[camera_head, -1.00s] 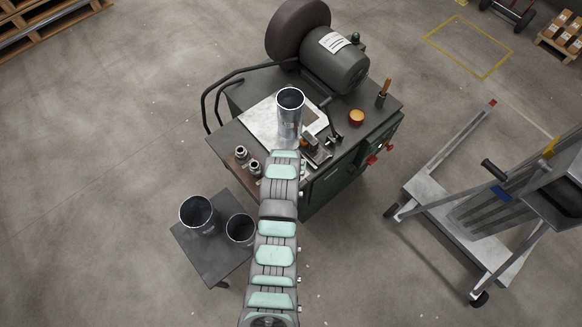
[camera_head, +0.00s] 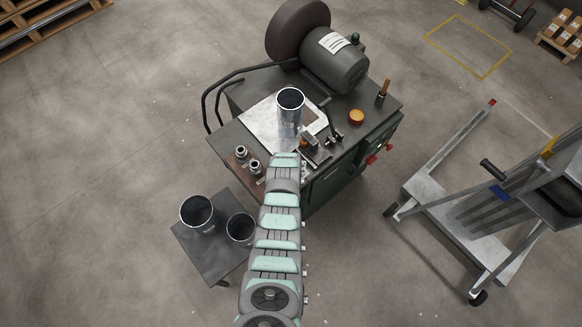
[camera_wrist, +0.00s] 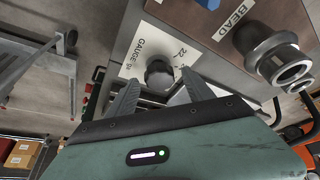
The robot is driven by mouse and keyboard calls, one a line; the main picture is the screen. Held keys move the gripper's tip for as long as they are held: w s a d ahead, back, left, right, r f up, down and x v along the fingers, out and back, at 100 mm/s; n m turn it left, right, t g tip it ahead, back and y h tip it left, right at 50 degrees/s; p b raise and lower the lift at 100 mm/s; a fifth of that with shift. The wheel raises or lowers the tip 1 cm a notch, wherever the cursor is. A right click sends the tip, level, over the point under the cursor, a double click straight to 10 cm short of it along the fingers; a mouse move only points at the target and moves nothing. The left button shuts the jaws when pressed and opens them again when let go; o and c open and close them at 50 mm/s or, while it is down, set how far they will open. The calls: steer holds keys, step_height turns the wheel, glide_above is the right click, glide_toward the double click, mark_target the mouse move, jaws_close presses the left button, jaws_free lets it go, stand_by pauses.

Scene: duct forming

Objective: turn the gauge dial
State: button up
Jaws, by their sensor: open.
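The gauge dial (camera_wrist: 160,73) is a dark round knob on a white plate (camera_wrist: 140,50) marked "GAUGE" with numbers beside it, in the upper middle of the wrist view. My gripper (camera_wrist: 159,79) is open, with one finger to each side of the dial in the picture. Whether the fingers touch the dial cannot be told. In the head view, my arm hides the dial and most of my gripper at the near edge of the green machine (camera_head: 335,188).
A "BEAD" label (camera_wrist: 231,18) and metal rollers (camera_wrist: 278,58) are right of the dial. A metal duct (camera_head: 289,112) stands on the machine top. Two more ducts (camera_head: 198,213) stand on a low table (camera_head: 212,262) at left. A wheeled metal frame (camera_head: 455,235) is right.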

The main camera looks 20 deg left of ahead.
stand_by(0.3)
jaws_close()
stand_by(0.6)
